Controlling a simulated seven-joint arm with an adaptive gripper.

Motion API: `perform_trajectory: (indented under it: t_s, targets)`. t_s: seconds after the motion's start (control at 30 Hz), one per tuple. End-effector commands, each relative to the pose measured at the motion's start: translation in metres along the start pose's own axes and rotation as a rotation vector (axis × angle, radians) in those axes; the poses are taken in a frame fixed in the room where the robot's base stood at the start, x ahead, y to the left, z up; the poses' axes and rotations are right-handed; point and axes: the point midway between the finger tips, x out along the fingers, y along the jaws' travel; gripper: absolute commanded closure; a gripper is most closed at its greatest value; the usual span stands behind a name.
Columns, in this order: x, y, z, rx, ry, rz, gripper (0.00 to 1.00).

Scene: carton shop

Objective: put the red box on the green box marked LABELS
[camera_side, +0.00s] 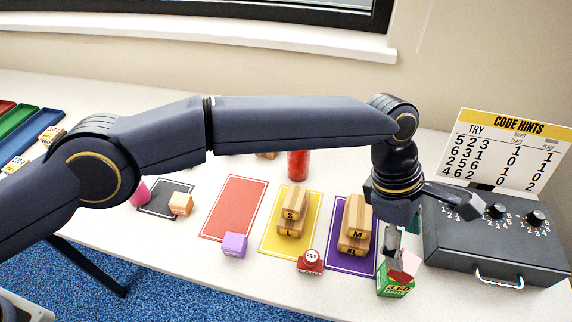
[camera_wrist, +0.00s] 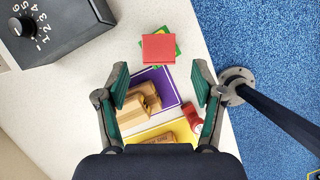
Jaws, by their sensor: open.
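The red box (camera_side: 405,266) is on top of the green box (camera_side: 396,287), turned at an angle to it. White lettering shows on the green box's front, too small to read surely. In the wrist view the red box (camera_wrist: 159,48) covers most of the green box (camera_wrist: 174,34), whose corners stick out. My gripper (camera_side: 394,246) is just above the red box in the side view. In the wrist view its fingers (camera_wrist: 160,72) are spread wide and empty, with the red box beyond the tips. Whether a fingertip touches the red box cannot be told.
A purple mat (camera_side: 346,259) with stacked wooden blocks (camera_side: 357,225) is left of the green box. A red stamp-like thing (camera_side: 310,262) stands near the front edge. A black dial case (camera_side: 496,246) is close on the right. The table's front edge is near.

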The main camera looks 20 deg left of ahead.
Motion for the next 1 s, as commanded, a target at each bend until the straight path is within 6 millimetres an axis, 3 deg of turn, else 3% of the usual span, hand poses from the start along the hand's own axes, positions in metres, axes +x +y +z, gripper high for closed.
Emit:
perform_trajectory:
  t_s: [0.1,0.37,0.47,0.57,0.63,0.77,0.9,1.0]
  targets:
    - [-0.027,0.001,0.0,0.0,-0.001,0.002,0.32]
    - [-0.061,0.002,-0.003,0.014,0.003,0.009,0.32]
    - [-0.095,0.007,-0.017,0.091,0.023,0.045,0.32]
    - [-0.153,0.009,-0.05,0.237,0.076,0.108,0.32]
    - [-0.201,0.003,-0.085,0.359,0.137,0.155,0.32]
    - [-0.281,-0.029,-0.158,0.574,0.278,0.212,0.32]
    - [-0.343,-0.093,-0.236,0.767,0.438,0.223,0.32]
    - [-0.367,-0.153,-0.287,0.885,0.546,0.202,0.32]
